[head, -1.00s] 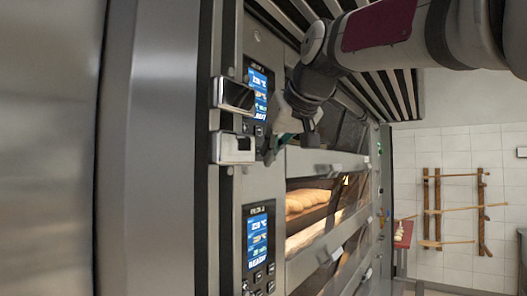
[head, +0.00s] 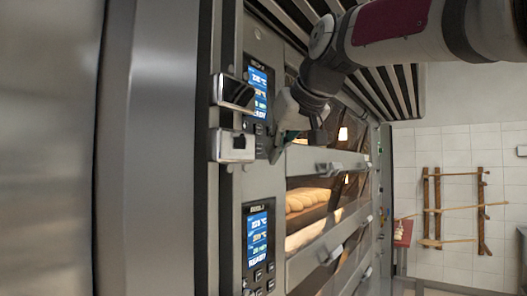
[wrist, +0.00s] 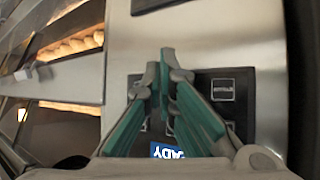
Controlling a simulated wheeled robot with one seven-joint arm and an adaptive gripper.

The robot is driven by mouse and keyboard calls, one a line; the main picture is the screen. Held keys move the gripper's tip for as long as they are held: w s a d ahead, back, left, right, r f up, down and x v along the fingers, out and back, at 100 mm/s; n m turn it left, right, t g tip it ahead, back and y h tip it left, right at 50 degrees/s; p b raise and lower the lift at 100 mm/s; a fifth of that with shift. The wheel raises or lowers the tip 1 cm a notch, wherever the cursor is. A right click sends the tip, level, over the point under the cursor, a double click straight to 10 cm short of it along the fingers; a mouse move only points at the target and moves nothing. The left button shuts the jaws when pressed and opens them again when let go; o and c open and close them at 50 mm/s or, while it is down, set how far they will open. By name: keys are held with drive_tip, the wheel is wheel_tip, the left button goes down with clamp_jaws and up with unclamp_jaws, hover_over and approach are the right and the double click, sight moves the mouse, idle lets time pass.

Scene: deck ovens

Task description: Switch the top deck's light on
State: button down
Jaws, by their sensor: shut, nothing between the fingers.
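The top deck's control panel, with its lit blue display (head: 258,92), is at the upper middle of the head view. My gripper (head: 276,156) is shut and empty beside the lower end of this panel. In the wrist view, my gripper's green fingertips (wrist: 162,62) are together over the edge of the black keypad (wrist: 222,88). The fingers hide part of the keypad, and I cannot tell whether they touch it. The top deck's window (head: 343,133) shows a bright glow inside, partly behind my gripper.
The lower deck's display (head: 257,238) is lit, and loaves (head: 308,200) show in its lit window. Metal brackets (head: 234,146) stick out beside the panels. Door handles (head: 330,168) project from the oven front. A wooden rack (head: 455,208) hangs on the far tiled wall.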

drive_tip(key=shift+d, duration=0.1)
drive_tip(key=shift+s+d+b, duration=0.2)
drive_tip(key=shift+s+d, duration=0.35)
drive_tip(key=shift+d, duration=0.25)
drive_tip(key=shift+s+d+b, duration=0.25)
drive_tip(key=shift+s+d, duration=0.35)
drive_tip(key=shift+d, duration=0.2)
drive_tip(key=shift+s+d+b, duration=0.2)
drive_tip(key=shift+s+d, duration=0.35)
drive_tip(key=shift+d, duration=0.25)
drive_tip(key=s+d+f+m+g+h, duration=0.1)
drive_tip(key=s+d+f, duration=0.3)
drive_tip(key=s+f, duration=0.4)
drive_tip(key=s+d+f+m+g+h, duration=0.2)
drive_tip(key=s+d+f, duration=0.2)
drive_tip(key=s+f, duration=0.4)
drive_tip(key=s+d+f+m+g+h, duration=0.1)
drive_tip(key=s+d+f, duration=0.3)
drive_tip(key=f, duration=1.3)
drive_tip(key=s+m, duration=0.1)
drive_tip(key=s, duration=0.3)
drive_tip(key=shift+s+d+f+h, duration=0.15)
drive_tip(key=shift+s+f+h, duration=0.15)
drive_tip(key=shift+s+f, duration=0.1)
